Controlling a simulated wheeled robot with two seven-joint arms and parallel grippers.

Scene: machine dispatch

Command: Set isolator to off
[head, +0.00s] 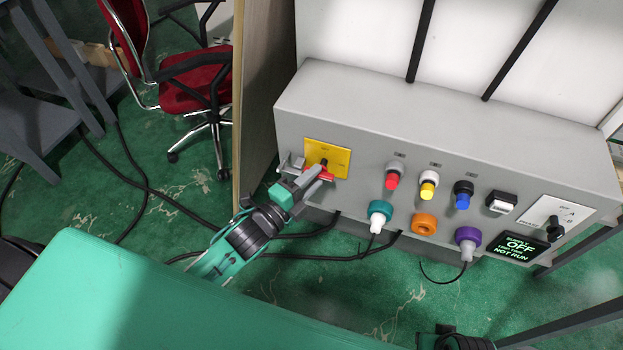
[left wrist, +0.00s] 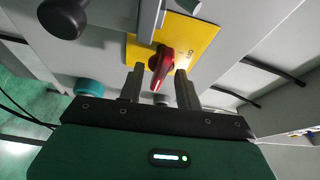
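The isolator is a yellow plate (head: 339,157) with a red handle (head: 325,176) on the left of the grey machine panel. In the left wrist view, the yellow plate (left wrist: 203,38) and the red handle (left wrist: 161,69) are close in front. My left gripper (head: 312,179) is at the handle. Its two fingers (left wrist: 158,88) are apart, with the red handle in the gap between them; I see space on both sides. In the head view the gripper partly hides the handle, and the handle's exact setting is hard to read.
The grey panel (head: 430,105) also holds red (head: 392,180), yellow (head: 428,187) and blue (head: 463,197) buttons, round connectors below, and a rotary selector (head: 555,228). A display (head: 515,248) reads OFF and NOT RUN. A grey bracket (left wrist: 148,18) sits by the handle.

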